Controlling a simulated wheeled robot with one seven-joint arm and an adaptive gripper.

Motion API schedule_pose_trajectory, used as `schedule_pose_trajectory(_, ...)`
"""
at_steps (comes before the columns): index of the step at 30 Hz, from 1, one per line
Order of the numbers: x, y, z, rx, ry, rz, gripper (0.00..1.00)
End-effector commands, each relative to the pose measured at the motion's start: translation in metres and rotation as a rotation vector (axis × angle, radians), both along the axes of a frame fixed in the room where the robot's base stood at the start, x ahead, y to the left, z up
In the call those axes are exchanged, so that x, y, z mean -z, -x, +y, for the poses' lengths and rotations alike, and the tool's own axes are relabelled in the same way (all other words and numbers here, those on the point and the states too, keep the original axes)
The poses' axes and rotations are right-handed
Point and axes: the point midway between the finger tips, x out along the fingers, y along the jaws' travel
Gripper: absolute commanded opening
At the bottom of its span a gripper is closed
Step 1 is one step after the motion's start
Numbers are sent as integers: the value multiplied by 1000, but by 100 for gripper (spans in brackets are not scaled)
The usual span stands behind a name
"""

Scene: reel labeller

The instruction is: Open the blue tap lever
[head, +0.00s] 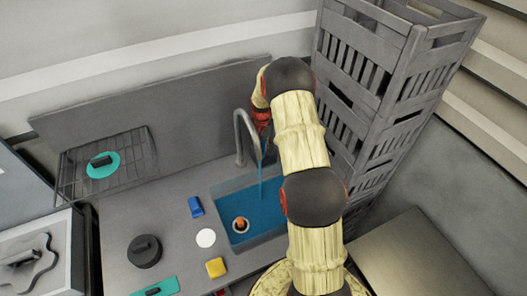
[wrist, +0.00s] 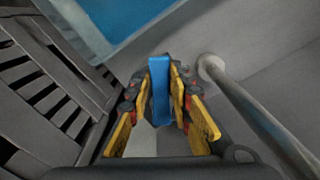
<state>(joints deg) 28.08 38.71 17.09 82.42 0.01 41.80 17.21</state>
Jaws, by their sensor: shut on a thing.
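The blue tap lever (wrist: 160,102) stands between the fingers of my gripper (wrist: 162,70) in the wrist view. The yellow and black fingers are shut on it from both sides. In the head view my gripper is mostly hidden behind my arm, close behind the tap's spout, and I cannot make out the lever clearly there. The grey curved spout (head: 239,135) rises at the back of the sink (head: 222,187). A thin blue stream shows below the spout's end. The sink's basin looks blue. In the wrist view a grey pipe (wrist: 255,110) runs just right of my gripper.
Tall grey stacked crates (head: 365,75) stand close to the right of my arm. On the counter left of the sink are a blue block (head: 195,207), a white disc (head: 206,238), a yellow block (head: 216,267) and a dark round lid (head: 144,252). A wire rack (head: 130,145) is further left.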

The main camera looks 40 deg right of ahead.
Motion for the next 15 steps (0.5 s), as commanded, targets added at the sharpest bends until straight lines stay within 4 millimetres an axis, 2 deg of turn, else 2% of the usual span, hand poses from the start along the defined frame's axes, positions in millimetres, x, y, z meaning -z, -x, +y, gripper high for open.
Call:
schedule_pose_trajectory(14,-1,-1,-1,17,2,-2,0)
schedule_pose_trajectory(15,-1,-1,-1,17,2,-2,22)
